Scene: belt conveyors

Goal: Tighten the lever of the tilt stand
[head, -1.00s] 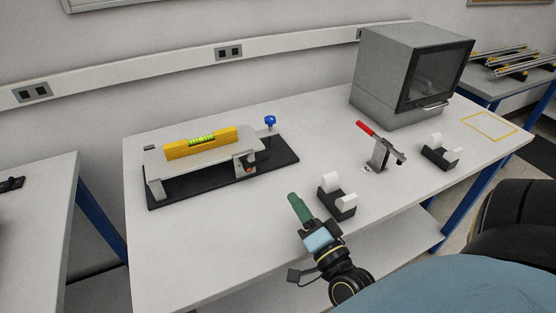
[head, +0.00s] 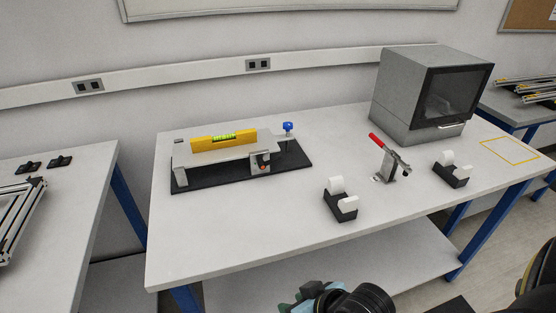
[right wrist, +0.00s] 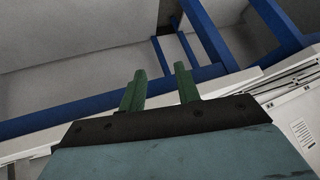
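The tilt stand has a black base (head: 240,177) and a light grey plate (head: 213,153), and stands on the white table at the left in the head view. A yellow spirit level (head: 223,140) lies on the plate. A blue knob (head: 288,127) rises at the stand's back right. A small clamp with a dark lever and a reddish spot (head: 263,162) is at its front right. My right gripper (head: 292,299) is at the bottom edge, well away from the stand. In the right wrist view its green fingers (right wrist: 158,75) are apart with nothing between them. My left gripper is out of view.
Two tape dispensers (head: 341,203) (head: 453,171) and a red-handled toggle clamp (head: 388,158) stand right of the stand. A grey oven-like box (head: 425,90) is at the back right. The table's front left (head: 220,240) is clear. Another table (head: 70,190) is at the left.

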